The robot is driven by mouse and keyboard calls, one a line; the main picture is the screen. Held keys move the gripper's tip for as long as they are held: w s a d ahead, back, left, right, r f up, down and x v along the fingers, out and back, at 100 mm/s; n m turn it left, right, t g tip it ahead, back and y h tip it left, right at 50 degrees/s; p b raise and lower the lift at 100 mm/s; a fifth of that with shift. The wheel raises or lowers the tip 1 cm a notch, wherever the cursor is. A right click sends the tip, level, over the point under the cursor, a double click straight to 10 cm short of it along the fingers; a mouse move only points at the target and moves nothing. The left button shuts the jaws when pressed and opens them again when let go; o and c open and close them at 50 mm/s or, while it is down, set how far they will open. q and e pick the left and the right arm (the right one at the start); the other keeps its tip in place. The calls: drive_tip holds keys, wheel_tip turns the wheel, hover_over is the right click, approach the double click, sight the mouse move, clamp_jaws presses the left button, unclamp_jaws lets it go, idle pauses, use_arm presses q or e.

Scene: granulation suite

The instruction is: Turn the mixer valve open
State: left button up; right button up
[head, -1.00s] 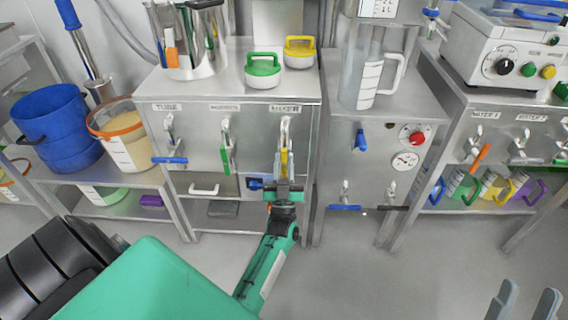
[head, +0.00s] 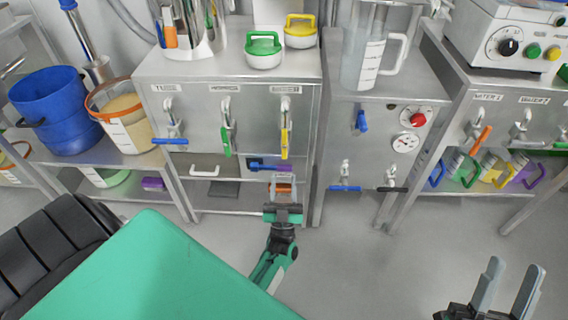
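The mixer valve is on the right of the steel cabinet's front, under a label (head: 286,90) that is small and hard to read now. Its yellow handle (head: 285,142) hangs straight down from a steel tap. My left gripper (head: 284,181) is below the handle and apart from it, fingers pointing toward the cabinet. Its fingers look spread with nothing held between them; an orange item shows behind. My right gripper (head: 507,284) is open and empty over the floor at the lower right.
On the same cabinet, a green handle (head: 226,142) hangs down and a blue handle (head: 170,141) lies level. A dark blue item (head: 268,166) sits in the opening under the yellow handle. A panel with a red knob (head: 418,119) stands to the right.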

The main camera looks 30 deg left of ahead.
use_arm(q)
drive_tip(key=v, duration=0.2)
drive_tip(key=shift+s+d+f, duration=0.15)
drive_tip(key=shift+f, duration=0.1)
drive_tip(key=shift+r, duration=0.15)
